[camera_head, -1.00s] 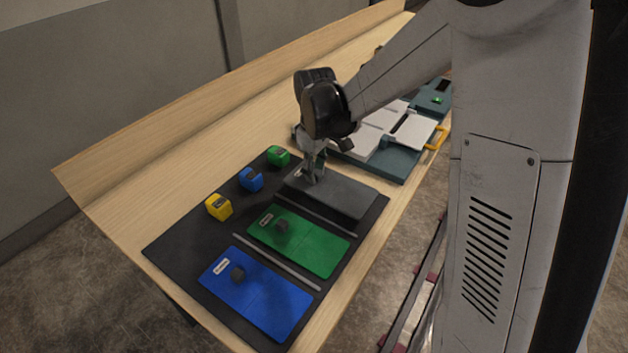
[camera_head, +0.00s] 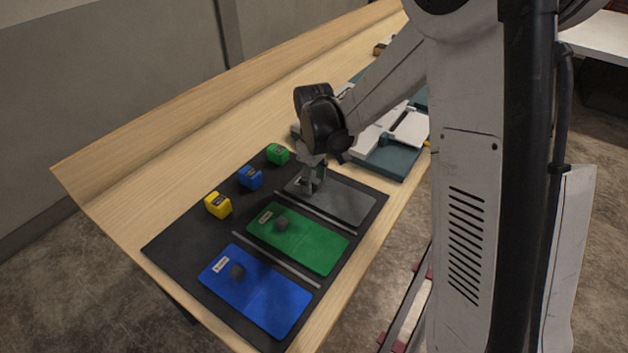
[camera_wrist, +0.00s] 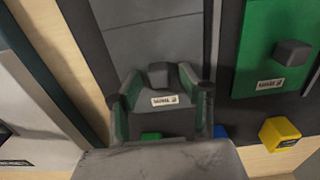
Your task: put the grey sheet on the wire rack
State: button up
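The grey sheet (camera_head: 345,200) lies on the black mat, at the end nearest the console. It has a dark knob (camera_wrist: 160,74) and a white label, seen in the wrist view. My gripper (camera_head: 309,188) is low over the knob end of the sheet. In the wrist view, the fingers of my gripper (camera_wrist: 161,82) stand apart on either side of the knob, and I see no clear grip on it.
A green sheet (camera_head: 300,240) and a blue sheet (camera_head: 255,293), each with a knob, share the black mat (camera_head: 180,240). Yellow (camera_head: 218,205), blue (camera_head: 250,177) and green (camera_head: 278,154) blocks stand along its far side. A teal console (camera_head: 395,160) with white panels is beyond my gripper.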

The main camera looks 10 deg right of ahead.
aim_at(314, 180)
jog(key=shift+r, duration=0.1)
notch_tip(314, 180, up, 12)
jog(key=s+d+r+m+t, duration=0.2)
jog(key=s+r+m+t, duration=0.1)
jog(key=s, duration=0.8)
jog(key=s+d+r+m+t, duration=0.2)
jog(key=s+r+m+t, duration=0.1)
jog(key=s, duration=0.8)
jog(key=shift+s+r+m+t, duration=0.3)
jog(key=shift+r+m, duration=0.35)
jog(key=shift+m, duration=0.25)
jog(key=shift+o, duration=0.3)
jog(key=shift+s+d+f+m+t, duration=0.2)
jog(key=shift+s+f+m+t, duration=0.1)
jog(key=shift+s, duration=0.2)
jog(key=shift+r, duration=0.1)
